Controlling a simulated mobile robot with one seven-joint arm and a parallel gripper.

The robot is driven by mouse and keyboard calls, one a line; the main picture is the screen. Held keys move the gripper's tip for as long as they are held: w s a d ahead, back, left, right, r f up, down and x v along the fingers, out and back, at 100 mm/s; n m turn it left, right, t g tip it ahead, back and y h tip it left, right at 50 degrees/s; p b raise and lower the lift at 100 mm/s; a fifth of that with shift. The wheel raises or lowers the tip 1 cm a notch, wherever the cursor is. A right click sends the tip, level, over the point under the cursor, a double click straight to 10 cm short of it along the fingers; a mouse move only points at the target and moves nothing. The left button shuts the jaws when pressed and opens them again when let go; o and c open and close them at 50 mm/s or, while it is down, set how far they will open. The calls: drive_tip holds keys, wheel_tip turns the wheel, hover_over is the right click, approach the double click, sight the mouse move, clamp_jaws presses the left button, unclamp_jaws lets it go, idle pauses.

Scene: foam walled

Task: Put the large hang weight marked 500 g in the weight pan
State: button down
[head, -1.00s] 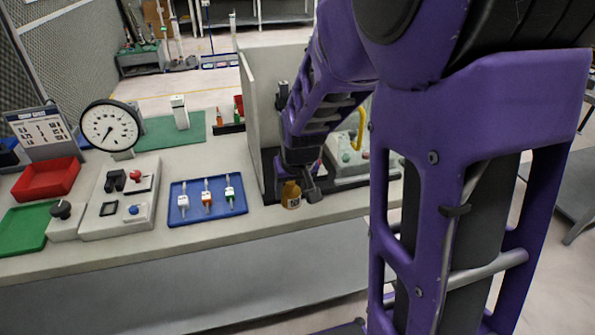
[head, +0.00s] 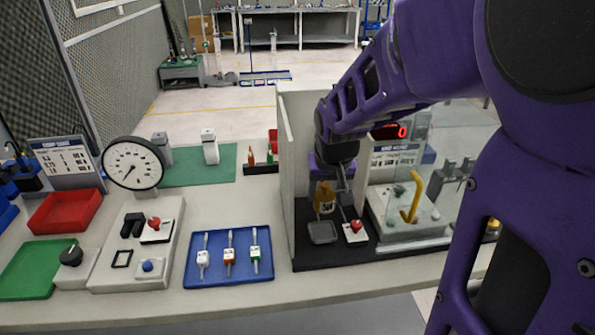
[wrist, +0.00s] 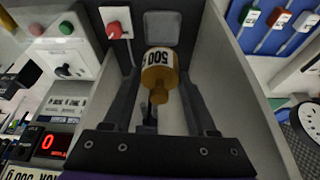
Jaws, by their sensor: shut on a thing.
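The brass hang weight (head: 325,198), marked 500 on a white label, also shows in the wrist view (wrist: 160,80). My gripper (head: 336,190) is shut on it; in the wrist view the two dark fingers (wrist: 158,92) flank it. The small square grey pan (head: 322,233) lies just in front of and below the weight in the head view. It also shows beyond the weight in the wrist view (wrist: 162,28). The weight appears above the black base, apart from the pan. Contact between finger pads and weight is partly hidden.
A pale upright wall (head: 286,165) stands close left of my gripper; a clear panel (head: 428,190) is on the right. A red knob (head: 356,226) sits right beside the pan. A yellow hook (head: 412,198) and a blue tray (head: 228,284) stand nearby.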

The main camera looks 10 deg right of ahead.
drive_tip(key=shift+f+b, duration=2.4)
drive_tip(key=shift+f, duration=1.5)
